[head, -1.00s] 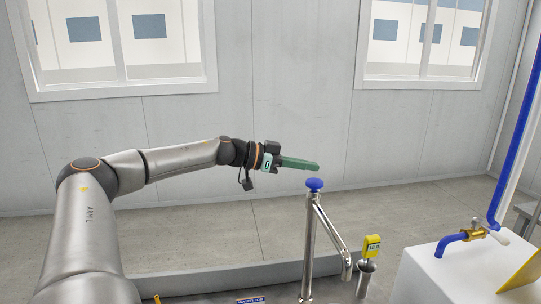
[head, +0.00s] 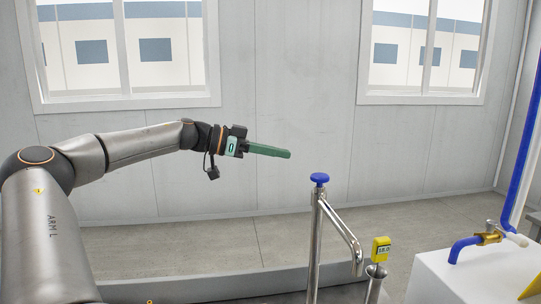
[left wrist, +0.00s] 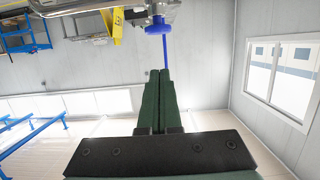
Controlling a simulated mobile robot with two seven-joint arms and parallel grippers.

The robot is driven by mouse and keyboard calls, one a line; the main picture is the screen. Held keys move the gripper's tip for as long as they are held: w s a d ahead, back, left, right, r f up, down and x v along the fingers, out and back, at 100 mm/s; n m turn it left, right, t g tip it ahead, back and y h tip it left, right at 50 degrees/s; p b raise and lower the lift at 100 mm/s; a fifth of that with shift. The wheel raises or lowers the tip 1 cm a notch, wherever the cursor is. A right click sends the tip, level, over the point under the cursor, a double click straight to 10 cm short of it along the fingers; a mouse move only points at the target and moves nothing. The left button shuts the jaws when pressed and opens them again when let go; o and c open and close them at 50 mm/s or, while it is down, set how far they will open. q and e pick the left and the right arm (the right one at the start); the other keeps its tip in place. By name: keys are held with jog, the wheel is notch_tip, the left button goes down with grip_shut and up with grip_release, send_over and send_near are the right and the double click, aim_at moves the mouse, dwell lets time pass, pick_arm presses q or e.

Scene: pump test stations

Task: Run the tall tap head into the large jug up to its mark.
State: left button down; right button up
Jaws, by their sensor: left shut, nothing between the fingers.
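The tall tap is an upright chrome pipe with a blue knob (head: 319,179) on top and a bent chrome spout (head: 345,236) reaching down to the right. My left gripper (head: 288,154) has green fingers, shut and empty. It hangs in the air left of the blue knob and a little higher, apart from it. In the left wrist view the shut fingers (left wrist: 160,72) point toward a blue knob (left wrist: 158,28). No fill mark is visible.
A yellow meter (head: 381,249) with a small display sits at the metal vessel. A white block (head: 480,275) with a brass tap (head: 489,237) and blue pipe stands at the right. A low grey ledge (head: 200,284) runs along the lower left. The floor behind is clear.

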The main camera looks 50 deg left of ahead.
pick_arm(q)
jog(key=shift+v, duration=0.85)
